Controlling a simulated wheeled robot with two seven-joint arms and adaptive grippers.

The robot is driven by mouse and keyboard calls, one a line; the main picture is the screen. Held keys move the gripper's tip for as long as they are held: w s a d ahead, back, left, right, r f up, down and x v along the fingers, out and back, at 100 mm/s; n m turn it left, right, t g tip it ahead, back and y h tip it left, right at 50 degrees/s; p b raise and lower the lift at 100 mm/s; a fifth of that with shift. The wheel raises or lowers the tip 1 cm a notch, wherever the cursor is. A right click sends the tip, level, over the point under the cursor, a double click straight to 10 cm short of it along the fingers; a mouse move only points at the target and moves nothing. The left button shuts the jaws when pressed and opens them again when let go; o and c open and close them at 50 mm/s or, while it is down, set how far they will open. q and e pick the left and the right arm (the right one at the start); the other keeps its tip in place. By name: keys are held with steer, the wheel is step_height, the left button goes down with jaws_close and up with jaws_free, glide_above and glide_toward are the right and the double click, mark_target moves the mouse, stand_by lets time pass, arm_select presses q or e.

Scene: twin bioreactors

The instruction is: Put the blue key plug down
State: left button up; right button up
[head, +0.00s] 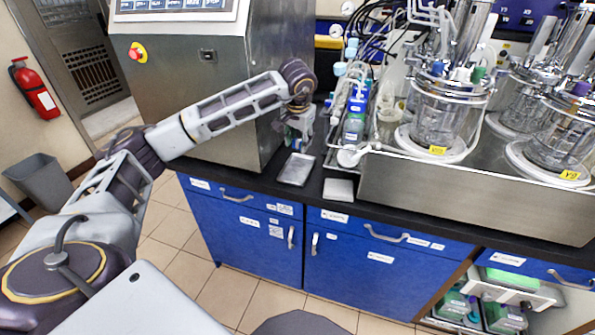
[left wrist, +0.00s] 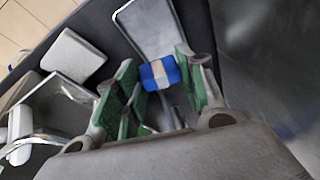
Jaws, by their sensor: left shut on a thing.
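The blue key plug (left wrist: 160,73) has a pale band across its middle. In the left wrist view it sits between the green-padded fingers of my left gripper (left wrist: 157,82), which is shut on it. In the head view my left gripper (head: 299,132) is over the black worktop, just behind a shallow metal tray (head: 295,170). The plug is too small and covered to make out there. The tray also shows beyond the plug in the left wrist view (left wrist: 146,25). I cannot tell how high the plug is above the worktop. My right gripper is not in view.
A white square block (head: 338,189) lies right of the tray. The steel cabinet (head: 185,85) stands close on the left. Bottles and tubing (head: 354,120) and the bioreactor's steel base (head: 470,200) are on the right. A narrow strip of black worktop is bare around the tray.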

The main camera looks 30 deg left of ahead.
arm_select(q)
steer(key=shift+s+a+f+m+t+h, duration=0.15)
steer(key=shift+a+f+m+t, duration=0.15)
steer(key=shift+a+m, duration=0.2)
steer(key=shift+a+f+m+t+h, duration=0.15)
steer(key=shift+a+f+m+t, duration=0.05)
steer(key=shift+a+f+m, duration=0.25)
steer(key=shift+r, duration=0.1)
glide_toward(295, 173)
steer(key=shift+w+a, duration=0.2)
steer(key=shift+w, duration=0.65)
steer(key=shift+f, duration=0.45)
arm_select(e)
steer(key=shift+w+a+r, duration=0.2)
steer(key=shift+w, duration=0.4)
arm_select(q)
steer(key=shift+f, duration=0.45)
steer(key=shift+f+b, duration=0.3)
steer(key=shift+f, duration=1.15)
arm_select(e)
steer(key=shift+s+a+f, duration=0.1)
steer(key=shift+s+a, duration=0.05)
